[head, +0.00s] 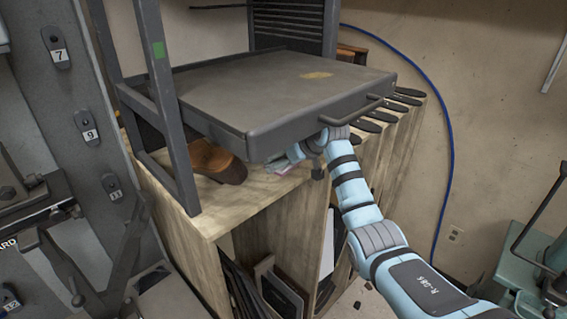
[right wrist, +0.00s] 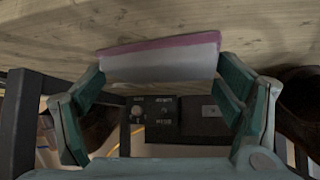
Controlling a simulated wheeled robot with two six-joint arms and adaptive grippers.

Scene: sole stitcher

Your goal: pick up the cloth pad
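The cloth pad (right wrist: 160,60) is pale grey with a mauve edge. In the right wrist view it lies between the fingertips of my right gripper (right wrist: 160,75), its two ends close against them. I cannot tell whether the fingers press on it. In the head view my right gripper (head: 292,158) is low over the wooden cabinet top, under the metal tray, and partly hidden by the tray. A small pinkish part of the pad (head: 285,182) shows below it. My left gripper is not in view.
The metal tray (head: 250,88) with a handle overhangs the cabinet top (head: 262,190). A brown shoe form (head: 216,163) stands left of the gripper. Dark soles (head: 383,116) lie in a row at right. A grey frame post (head: 165,90) rises at left.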

